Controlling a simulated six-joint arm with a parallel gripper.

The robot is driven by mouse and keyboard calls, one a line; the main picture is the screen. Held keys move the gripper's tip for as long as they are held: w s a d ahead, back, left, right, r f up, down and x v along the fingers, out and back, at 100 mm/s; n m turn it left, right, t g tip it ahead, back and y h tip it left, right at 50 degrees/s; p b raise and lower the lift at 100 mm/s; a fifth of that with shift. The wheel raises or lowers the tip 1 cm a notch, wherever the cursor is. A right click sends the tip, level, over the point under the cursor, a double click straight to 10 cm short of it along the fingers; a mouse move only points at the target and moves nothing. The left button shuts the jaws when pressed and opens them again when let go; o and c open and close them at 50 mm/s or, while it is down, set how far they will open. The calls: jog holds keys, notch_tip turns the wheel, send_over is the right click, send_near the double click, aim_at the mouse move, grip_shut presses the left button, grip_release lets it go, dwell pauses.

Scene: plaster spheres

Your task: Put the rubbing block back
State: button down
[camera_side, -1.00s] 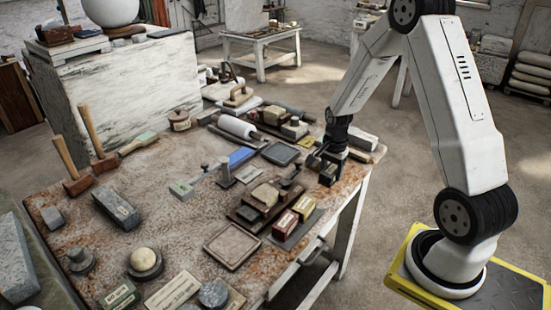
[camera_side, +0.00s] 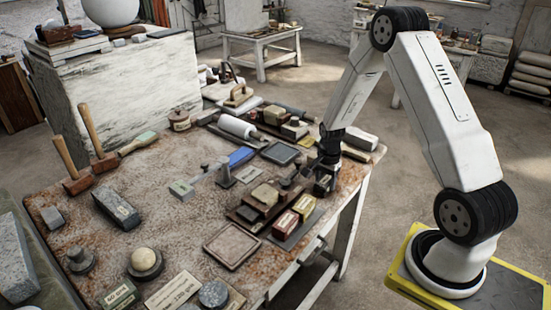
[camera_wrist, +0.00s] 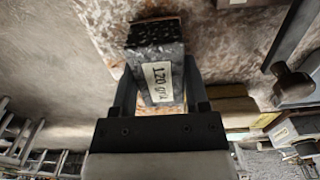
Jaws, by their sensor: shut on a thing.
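A dark speckled rubbing block (camera_wrist: 150,38) with a pale label reading about "120 grit" sits between the two fingers of my gripper (camera_wrist: 160,88) in the wrist view. My gripper is shut on it. In the side view my gripper (camera_side: 326,176) is at the table's right edge, with the block low between the fingers and mostly hidden. A dark flat tray (camera_side: 286,241) lies just left of and nearer than the gripper. Two reddish labelled blocks stand on it, one nearer (camera_side: 285,222) and one farther (camera_side: 304,207). I cannot tell whether the held block touches the table.
A square plate (camera_side: 231,246) lies in front. A grey-topped dark slab (camera_side: 281,153) and a grey block (camera_side: 360,139) are behind. The worn tabletop (camera_side: 190,225) has bare room at centre left.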

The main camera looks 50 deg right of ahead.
aim_at(326, 179)
jog(key=shift+f, duration=0.15)
jog(key=shift+c, duration=0.4)
grip_release()
notch_tip(326, 179, up, 12)
dwell(0.9)
dwell(0.5)
jog(key=s+a+r+n+t, duration=0.1)
jog(key=s+a+n, duration=0.3)
jog(key=a+n, duration=0.5)
jog(key=s+a+r+n+t, duration=0.1)
jog(key=s+a+n, duration=0.2)
jog(key=a+n, duration=0.6)
jog(key=shift+s+a+r+t, duration=0.3)
jog(key=shift+s+a, duration=0.1)
jog(key=shift+a, duration=1.35)
